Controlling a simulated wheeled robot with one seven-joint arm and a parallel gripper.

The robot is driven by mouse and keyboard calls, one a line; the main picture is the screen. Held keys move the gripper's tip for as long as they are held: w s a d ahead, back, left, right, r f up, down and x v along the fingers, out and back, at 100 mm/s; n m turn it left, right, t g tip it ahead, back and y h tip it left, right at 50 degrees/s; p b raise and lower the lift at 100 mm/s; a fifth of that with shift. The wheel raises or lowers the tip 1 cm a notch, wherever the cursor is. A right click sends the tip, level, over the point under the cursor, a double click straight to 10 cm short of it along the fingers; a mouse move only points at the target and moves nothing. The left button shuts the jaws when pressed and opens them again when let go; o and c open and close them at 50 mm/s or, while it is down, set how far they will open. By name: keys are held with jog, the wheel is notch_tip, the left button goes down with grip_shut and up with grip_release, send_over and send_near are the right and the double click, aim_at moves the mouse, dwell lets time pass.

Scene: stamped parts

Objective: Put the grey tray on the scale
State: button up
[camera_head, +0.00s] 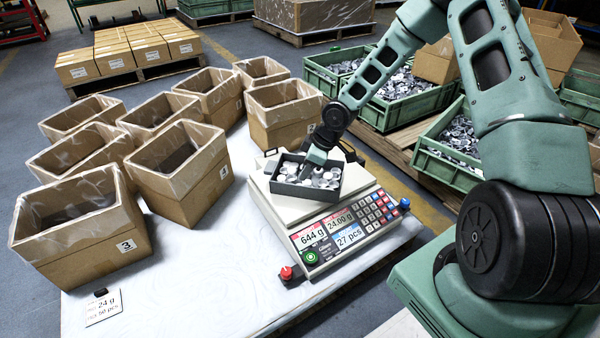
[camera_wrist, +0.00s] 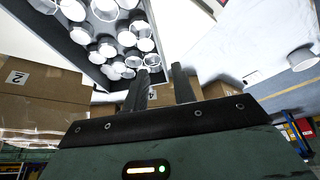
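The grey tray (camera_head: 281,188), a dark open box holding several round metal parts (camera_head: 327,180), is on the scale's (camera_head: 268,205) top plate. My gripper (camera_head: 316,158) is at the tray's back edge, pointing down. The scale's displays read 644 g, 24.00 g and 27 pcs.
Several lined cardboard boxes (camera_head: 75,255) stand left of the scale on the white table (camera_head: 190,290). A card (camera_head: 103,308) reading 24 g and 50 pcs lies at the front left. Green crates of metal parts (camera_head: 400,112) stand behind at the right.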

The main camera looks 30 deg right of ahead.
jog(key=s+a+r+g+h+p, duration=0.2)
jog(key=s+a+r+h, duration=0.1)
jog(key=s+a+r, duration=1.3)
jog(key=s+a+r+m, duration=0.1)
jog(key=s+r, duration=0.3)
jog(key=s, duration=0.4)
jog(key=s+a+r+g, duration=0.1)
jog(key=s+a+r, duration=0.3)
jog(key=s, duration=0.4)
jog(key=shift+s+a+r+m, duration=0.2)
jog(key=shift+r+m, duration=0.1)
jog(key=shift+m, duration=0.1)
notch_tip(320, 180, up, 39)
jog(key=p, duration=3.8)
